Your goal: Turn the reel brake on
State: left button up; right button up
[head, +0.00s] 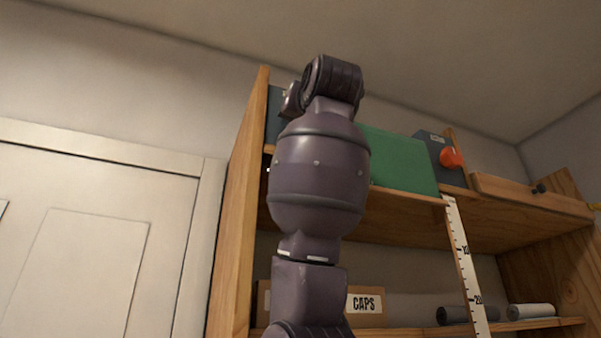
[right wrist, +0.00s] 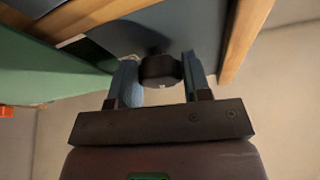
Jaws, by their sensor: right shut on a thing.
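My right gripper (right wrist: 162,80) is shut on a dark round knob (right wrist: 160,69) in the right wrist view, one finger on each side of it. The knob stands out from the face of a blue-grey box (right wrist: 196,29). In the head view my right arm rises to the upper shelf and hides the knob and most of the gripper. A strip of the blue-grey box (head: 273,117) shows at the left of that shelf. No marking tells me the knob's on or off position. My left gripper is not in view.
A green box (head: 400,162) is close beside my arm on the wooden shelf (head: 490,208). Farther right are another blue-grey box with an orange knob (head: 451,158) and a wooden board. A ruler (head: 464,262) hangs in front. A CAPS box (head: 365,304) is below.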

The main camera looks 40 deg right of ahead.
jog(key=m+h, duration=0.1)
jog(key=m, duration=0.1)
jog(key=shift+a+m+g, duration=0.1)
jog(key=shift+m+g, duration=0.2)
jog(key=m+h, duration=0.1)
jog(key=m, duration=0.1)
jog(key=shift+m+g, duration=0.3)
jog(key=shift+g, duration=0.1)
jog(key=m+g+h, duration=0.1)
jog(key=m, duration=0.2)
jog(key=m+g+p, duration=0.1)
jog(key=m, duration=0.2)
jog(key=shift+r+h, duration=0.2)
jog(key=shift+h, duration=0.2)
jog(key=m+g+p, duration=0.1)
jog(key=m+g, duration=0.1)
jog(key=m, duration=0.2)
jog(key=shift+m, duration=0.4)
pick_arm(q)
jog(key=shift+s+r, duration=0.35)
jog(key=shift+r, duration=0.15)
pick_arm(e)
jog(key=shift+m+g, duration=0.7)
jog(key=shift+m, duration=0.9)
jog(key=o, duration=0.9)
